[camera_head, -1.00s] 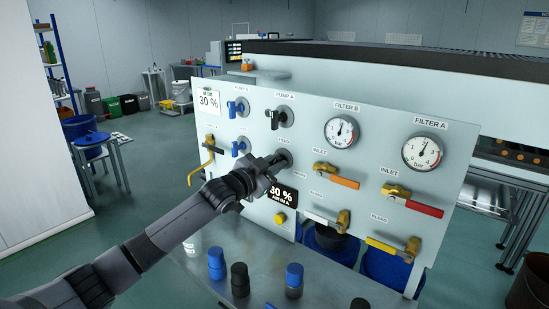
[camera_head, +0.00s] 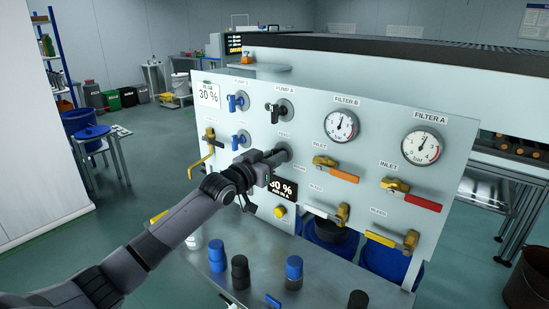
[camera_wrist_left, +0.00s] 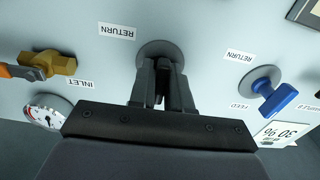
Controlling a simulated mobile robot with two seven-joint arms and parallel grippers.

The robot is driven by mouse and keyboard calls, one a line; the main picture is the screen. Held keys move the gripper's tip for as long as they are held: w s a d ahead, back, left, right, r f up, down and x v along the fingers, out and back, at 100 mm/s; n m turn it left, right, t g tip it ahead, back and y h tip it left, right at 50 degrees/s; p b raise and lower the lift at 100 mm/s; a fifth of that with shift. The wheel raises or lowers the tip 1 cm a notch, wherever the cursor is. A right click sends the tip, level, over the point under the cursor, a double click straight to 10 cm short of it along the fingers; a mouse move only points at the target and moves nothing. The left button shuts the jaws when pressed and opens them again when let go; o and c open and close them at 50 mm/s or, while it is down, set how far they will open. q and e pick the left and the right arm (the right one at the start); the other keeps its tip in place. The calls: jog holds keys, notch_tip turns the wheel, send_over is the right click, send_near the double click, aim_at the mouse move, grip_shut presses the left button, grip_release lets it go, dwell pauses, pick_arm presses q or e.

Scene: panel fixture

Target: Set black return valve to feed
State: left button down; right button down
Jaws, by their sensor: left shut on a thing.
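The black return valve shows mainly as its round grey base plate (camera_head: 283,152) on the panel, under the FEED label; the plate also shows in the left wrist view (camera_wrist_left: 158,50). My left gripper (camera_head: 275,158) is at this valve, its fingers (camera_wrist_left: 163,85) shut on the black handle in front of the plate. The fingers hide most of the handle, so its exact angle cannot be told. A RETURN label (camera_wrist_left: 116,31) is beside the plate in the wrist view, which is upside down. My right gripper is not in view.
A blue return valve (camera_head: 240,140) is to the left, and black (camera_head: 278,112) and blue (camera_head: 237,103) valves are above. Brass inlet valves (camera_head: 335,168) are to the right.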

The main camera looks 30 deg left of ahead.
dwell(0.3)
pick_arm(q)
jog(key=c, duration=1.2)
grip_release()
jog(key=shift+o, duration=0.2)
jog(key=shift+s, duration=0.1)
jog(key=s+b, duration=0.1)
jog(key=s, duration=0.6)
jog(key=shift+a, duration=0.25)
